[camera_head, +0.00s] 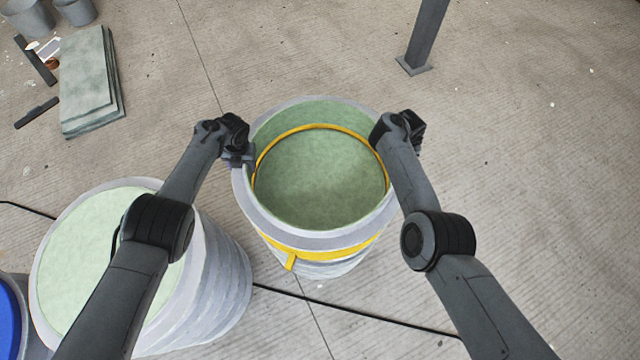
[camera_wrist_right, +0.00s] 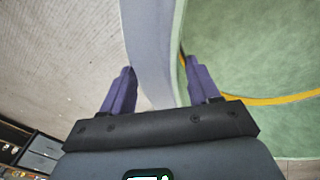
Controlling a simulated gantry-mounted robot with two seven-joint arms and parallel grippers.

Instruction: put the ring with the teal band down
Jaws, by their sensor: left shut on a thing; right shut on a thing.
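A round pale-grey ring (camera_head: 315,241) with a green inside stands upright in the middle of the head view. A yellow band (camera_head: 330,252) with a tab runs round its outside at the front, and a yellow line (camera_head: 318,126) shows inside. I see no teal band. My left gripper (camera_head: 238,157) is shut on the rim at the left. My right gripper (camera_head: 383,138) is on the rim at the right; its fingertips are hidden there. In the right wrist view its fingers (camera_wrist_right: 160,72) lie either side of the grey rim (camera_wrist_right: 150,40). I cannot tell whether the ring rests on something.
A large pale drum (camera_head: 225,270) with a light green top stands at the lower left, with a blue-topped container (camera_head: 8,318) beside it. Green sheets (camera_head: 88,80) lie at the upper left. A dark post (camera_head: 423,40) stands at the back. A cable (camera_head: 370,314) crosses the floor; the right side is clear.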

